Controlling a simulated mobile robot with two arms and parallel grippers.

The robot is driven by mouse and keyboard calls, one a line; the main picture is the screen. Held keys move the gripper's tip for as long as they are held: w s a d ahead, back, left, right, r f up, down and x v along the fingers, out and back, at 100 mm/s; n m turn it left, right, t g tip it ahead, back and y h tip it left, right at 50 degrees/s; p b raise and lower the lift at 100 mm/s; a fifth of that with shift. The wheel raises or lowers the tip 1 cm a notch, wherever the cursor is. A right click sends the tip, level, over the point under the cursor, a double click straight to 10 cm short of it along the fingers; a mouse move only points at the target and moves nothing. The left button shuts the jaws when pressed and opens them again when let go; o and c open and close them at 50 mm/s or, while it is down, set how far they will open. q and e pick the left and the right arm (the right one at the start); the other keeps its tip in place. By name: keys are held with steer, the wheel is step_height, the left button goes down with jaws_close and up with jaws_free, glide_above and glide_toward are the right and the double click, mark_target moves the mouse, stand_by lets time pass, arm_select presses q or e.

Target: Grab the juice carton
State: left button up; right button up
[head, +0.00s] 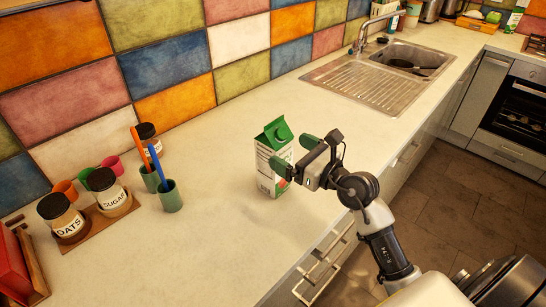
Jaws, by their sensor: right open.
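The juice carton (272,145) stands upright on the pale countertop in the middle of the head view. It is white with a green gabled top and a green cap. My right gripper (295,157) is at the carton's right side, with its green-tipped fingers pointing at it. My left gripper is not in view.
Two green cups (170,196) with toothbrush-like sticks stand left of the carton. Jars marked OATS (61,217) and SUGAR (107,190) stand farther left on boards. A sink (385,69) is at the back right. The counter (222,235) around the carton is clear.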

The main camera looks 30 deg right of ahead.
mark_target(286, 146)
steer(key=shift+w+a, duration=0.15)
steer(key=shift+w, duration=0.2)
steer(key=shift+w+a+r, duration=0.1)
steer(key=shift+w, duration=0.25)
steer(key=p+x, duration=0.1)
steer(key=x, duration=0.2)
steer(key=shift+w, duration=0.4)
steer(key=shift+w+a+p, duration=0.15)
steer(key=shift+w+p, duration=0.15)
steer(key=shift+w, duration=0.15)
steer(key=c, duration=1.9)
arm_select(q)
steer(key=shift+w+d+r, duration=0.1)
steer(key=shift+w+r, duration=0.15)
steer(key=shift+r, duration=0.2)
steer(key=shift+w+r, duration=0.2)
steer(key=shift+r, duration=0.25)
arm_select(e)
steer(key=shift+o, duration=0.2)
steer(key=shift+r, duration=0.1)
